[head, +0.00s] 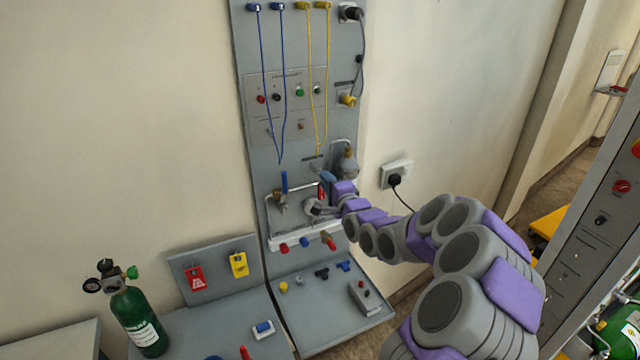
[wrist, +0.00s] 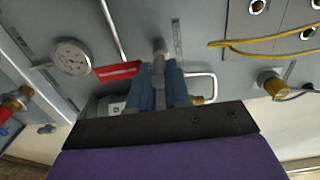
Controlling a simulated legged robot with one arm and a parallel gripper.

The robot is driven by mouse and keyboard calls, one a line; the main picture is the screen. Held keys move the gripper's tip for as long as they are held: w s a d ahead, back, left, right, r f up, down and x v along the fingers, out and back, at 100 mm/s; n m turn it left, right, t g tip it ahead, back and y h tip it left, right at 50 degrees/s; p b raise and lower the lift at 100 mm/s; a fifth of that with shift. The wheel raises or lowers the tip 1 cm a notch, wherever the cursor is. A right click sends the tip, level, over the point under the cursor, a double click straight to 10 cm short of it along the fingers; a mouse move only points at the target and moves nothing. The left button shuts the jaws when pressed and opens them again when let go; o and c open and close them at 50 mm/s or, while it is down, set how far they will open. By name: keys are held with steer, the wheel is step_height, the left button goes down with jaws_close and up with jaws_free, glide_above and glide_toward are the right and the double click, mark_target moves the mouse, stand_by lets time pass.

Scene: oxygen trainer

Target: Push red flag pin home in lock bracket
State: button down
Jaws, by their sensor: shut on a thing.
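The red flag (wrist: 118,71) of the pin sticks out to the left of my gripper (wrist: 159,66) in the wrist view. My gripper's blue fingers are shut on the pin's grey body, right at the panel. In the head view the red flag (head: 321,191) shows beside my gripper (head: 328,177), at the lower part of the grey panel. The lock bracket cannot be made out clearly; the fingers and wrist cover that spot. How deep the pin sits cannot be seen.
A round gauge (wrist: 72,57) is left of the flag, and a brass fitting (wrist: 272,84) is to the right. Yellow cords (head: 315,90) and blue cords (head: 271,90) hang above. A grey tray (head: 330,310) with small parts lies below. A green cylinder (head: 140,320) stands at left.

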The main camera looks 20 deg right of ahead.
steer(key=s+b, duration=0.2)
steer(key=s, duration=0.4)
steer(key=shift+s, duration=0.15)
stand_by(1.0)
steer(key=shift+d, duration=0.1)
